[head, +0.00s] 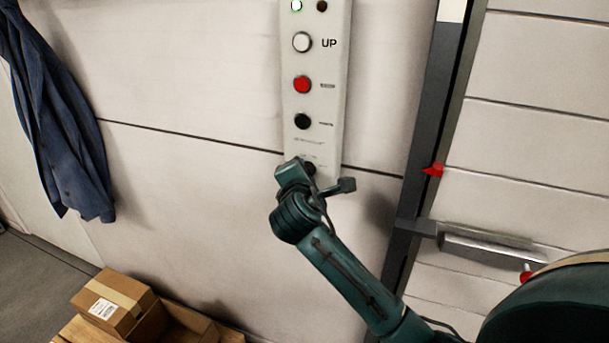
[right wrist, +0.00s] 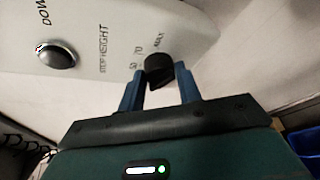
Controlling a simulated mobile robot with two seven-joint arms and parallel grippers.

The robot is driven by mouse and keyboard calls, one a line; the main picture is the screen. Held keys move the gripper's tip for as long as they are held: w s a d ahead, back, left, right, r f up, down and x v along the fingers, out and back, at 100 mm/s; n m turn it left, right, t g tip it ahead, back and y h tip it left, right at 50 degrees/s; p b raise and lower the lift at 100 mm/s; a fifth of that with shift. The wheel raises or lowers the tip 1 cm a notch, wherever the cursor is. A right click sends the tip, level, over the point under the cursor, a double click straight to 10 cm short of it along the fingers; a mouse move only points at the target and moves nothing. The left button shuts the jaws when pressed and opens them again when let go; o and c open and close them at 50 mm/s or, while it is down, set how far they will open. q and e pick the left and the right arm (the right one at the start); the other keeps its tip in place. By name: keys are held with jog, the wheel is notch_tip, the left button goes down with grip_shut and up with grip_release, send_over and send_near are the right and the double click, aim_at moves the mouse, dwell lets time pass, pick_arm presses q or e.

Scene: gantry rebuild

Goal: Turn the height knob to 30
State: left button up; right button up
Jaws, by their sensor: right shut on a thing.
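The height knob (right wrist: 158,68) is black and sits at the lower end of the pale control panel (head: 315,140). In the right wrist view the panel (right wrist: 115,40) shows "STOP HEIGHT" with dial marks that look like 50, 70 and MAX. My right gripper (right wrist: 157,82) is shut on the knob, one blue finger on each side. In the head view the knob (head: 310,168) is mostly hidden behind my right gripper (head: 308,177). The knob's pointer and the 30 mark cannot be made out. My left gripper is not in view.
Above the knob are a black button (head: 303,121), a red button (head: 302,84) and a white UP button (head: 302,42). A dark upright post (head: 424,130) and a metal bar (head: 490,248) stand to the right. A jacket (head: 65,110) and cardboard boxes (head: 113,302) are left.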

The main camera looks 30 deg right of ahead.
jog(key=o, duration=1)
jog(key=shift+c, duration=0.2)
jog(key=b+v, duration=0.1)
jog(key=v, duration=1.2)
jog(key=s+a+f+m+g+y, duration=0.1)
jog(key=s+a+f+m+y, duration=0.1)
jog(key=f, duration=0.8)
jog(key=s+a+f+m+g+y, duration=0.1)
jog(key=s+f+m+y, duration=0.3)
jog(key=f, duration=0.6)
jog(key=s+a+f+m+y, duration=0.3)
jog(key=s+f+m+y, duration=0.1)
jog(key=f, duration=0.6)
jog(key=shift+s+g, duration=0.25)
jog(key=shift+g, duration=0.15)
jog(key=s+f+m, duration=0.2)
jog(key=s+m, duration=0.1)
jog(key=s+f+m, duration=0.1)
jog(key=s+m, duration=0.1)
jog(key=shift+s+d+f+y, duration=0.25)
jog(key=shift+f+y, duration=0.15)
jog(key=shift+c, duration=0.3)
